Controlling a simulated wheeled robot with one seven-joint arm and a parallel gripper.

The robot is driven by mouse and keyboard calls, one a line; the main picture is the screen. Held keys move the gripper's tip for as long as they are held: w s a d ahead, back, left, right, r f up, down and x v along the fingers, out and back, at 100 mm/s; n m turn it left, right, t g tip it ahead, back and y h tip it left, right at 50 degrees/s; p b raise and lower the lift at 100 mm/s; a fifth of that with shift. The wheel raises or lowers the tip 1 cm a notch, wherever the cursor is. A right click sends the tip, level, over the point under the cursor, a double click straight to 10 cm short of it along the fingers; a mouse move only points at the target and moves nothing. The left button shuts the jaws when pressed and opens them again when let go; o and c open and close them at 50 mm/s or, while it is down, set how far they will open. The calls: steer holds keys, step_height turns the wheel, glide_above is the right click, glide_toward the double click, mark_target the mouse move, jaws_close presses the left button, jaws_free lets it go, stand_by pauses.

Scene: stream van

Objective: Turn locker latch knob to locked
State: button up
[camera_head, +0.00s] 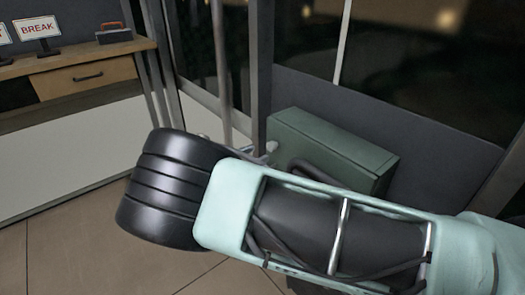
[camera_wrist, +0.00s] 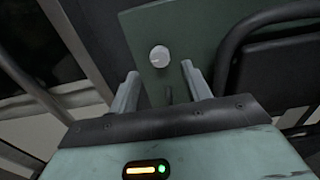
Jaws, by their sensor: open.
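A green locker (camera_head: 330,150) stands against the dark wall in the head view, partly hidden behind my arm. In the wrist view the green locker face (camera_wrist: 195,22) carries a round pale latch knob (camera_wrist: 159,56). The knob has a small mark on its face, but I cannot tell its setting. My gripper (camera_wrist: 158,78) is open, its two fingers apart and empty. The knob appears between and just beyond the fingertips, with no visible contact. In the head view my gripper end is mostly hidden by my arm, near the locker's left end.
A dark curved tube frame (camera_wrist: 235,50), perhaps a chair, is close to the right of my gripper. A vertical pole (camera_head: 221,70) stands left of the locker. A wooden desk (camera_head: 95,70) with a BREAK sign (camera_head: 39,29) is at upper left. Tiled floor (camera_head: 60,255) is clear at lower left.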

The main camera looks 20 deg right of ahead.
mark_target(269, 148)
steer(key=shift+x, duration=1.8)
steer(key=c, duration=1)
